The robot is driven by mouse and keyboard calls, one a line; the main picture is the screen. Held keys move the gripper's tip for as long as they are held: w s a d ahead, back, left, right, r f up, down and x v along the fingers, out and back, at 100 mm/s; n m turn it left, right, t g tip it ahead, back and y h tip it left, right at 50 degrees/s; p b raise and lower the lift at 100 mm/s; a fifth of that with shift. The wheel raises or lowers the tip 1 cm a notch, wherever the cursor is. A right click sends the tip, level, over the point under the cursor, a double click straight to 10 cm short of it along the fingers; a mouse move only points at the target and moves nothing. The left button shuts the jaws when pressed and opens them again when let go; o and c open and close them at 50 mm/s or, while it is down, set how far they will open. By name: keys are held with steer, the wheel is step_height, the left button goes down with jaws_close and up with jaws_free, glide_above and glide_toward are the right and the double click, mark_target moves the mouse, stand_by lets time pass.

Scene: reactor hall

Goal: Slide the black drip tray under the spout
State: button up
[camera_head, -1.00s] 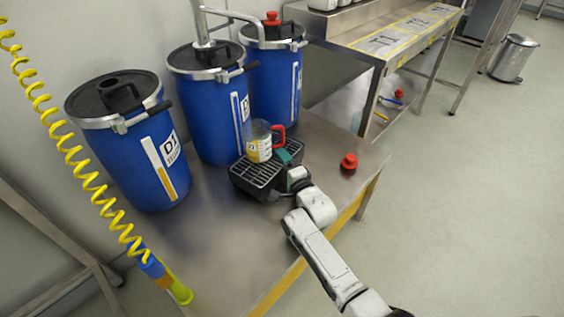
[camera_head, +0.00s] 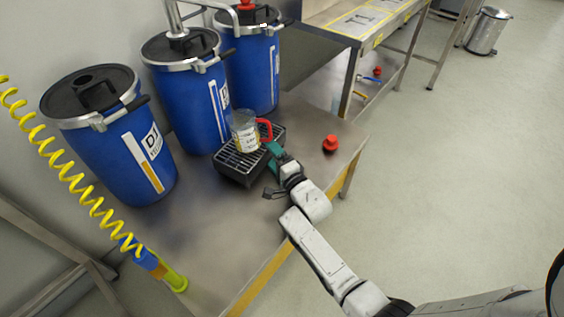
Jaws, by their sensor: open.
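The black drip tray (camera_head: 229,168) with a metal grille lies on the steel bench in front of the blue drums. A clear jug (camera_head: 244,136) with a red handle and a white and yellow label stands upright on it. The metal spout pipe (camera_head: 174,16) rises from the middle drum, and its arm runs right along the top edge, partly cut off. My gripper (camera_head: 273,170) is open at the tray's right end. A teal part is close to the jug handle, and a dark part shows lower left. Whether either touches the tray I cannot tell.
Three blue drums line the back: D1 (camera_head: 119,155), the middle one (camera_head: 184,105) and the right one (camera_head: 254,75). A red knob-like piece (camera_head: 330,144) sits near the bench's right edge. A yellow coiled hose (camera_head: 65,168) hangs at left. Bare bench (camera_head: 210,235) lies in front of the tray.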

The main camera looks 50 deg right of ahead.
steer(key=p+v, duration=0.1)
steer(key=v, duration=0.1)
steer(key=p+v, duration=0.1)
steer(key=v, duration=0.2)
steer(key=shift+f, duration=0.2)
steer(key=shift+s+a+f, duration=0.1)
steer(key=shift+s+a, duration=0.1)
steer(key=shift+s, duration=0.45)
